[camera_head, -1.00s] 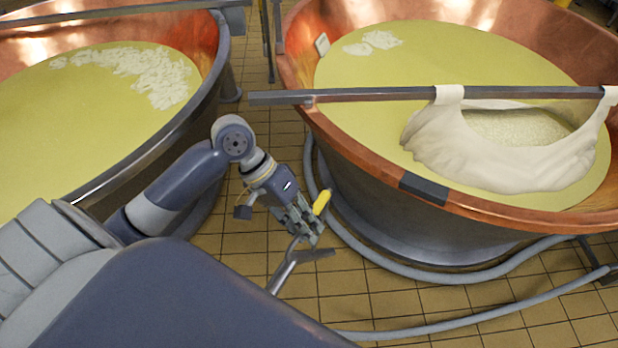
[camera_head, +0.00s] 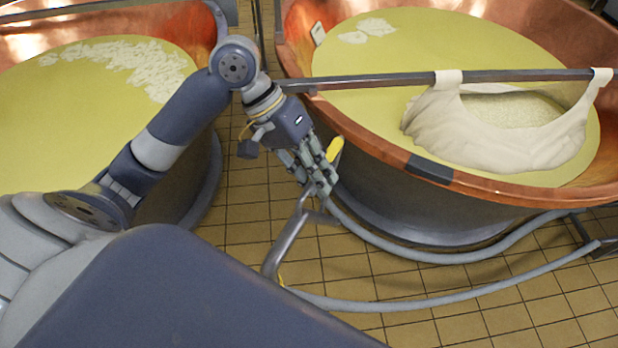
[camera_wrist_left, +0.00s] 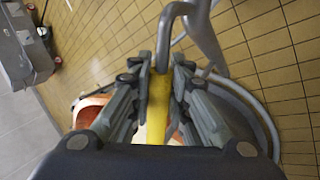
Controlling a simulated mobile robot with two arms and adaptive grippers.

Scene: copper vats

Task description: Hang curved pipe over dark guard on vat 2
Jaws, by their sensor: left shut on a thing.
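The curved pipe is grey metal (camera_head: 284,240) with a yellow grip (camera_head: 335,149). My left gripper (camera_head: 322,178) is shut on it and holds it above the tiled floor, left of and below the rim of the right copper vat (camera_head: 368,152). In the left wrist view, the yellow grip (camera_wrist_left: 157,105) lies between the fingers of my left gripper (camera_wrist_left: 161,72), and the grey bent part (camera_wrist_left: 167,28) extends beyond them. The dark guard (camera_head: 429,168) sits on the near rim of that vat, right of the gripper and apart from the pipe. My right gripper is not seen.
A metal bar (camera_head: 380,79) spans the right vat with a cloth (camera_head: 480,150) hung from it. A grey hose (camera_head: 440,300) runs on the floor in front. Another vat (camera_head: 70,110) stands left. Tiled floor (camera_head: 400,280) is open in front.

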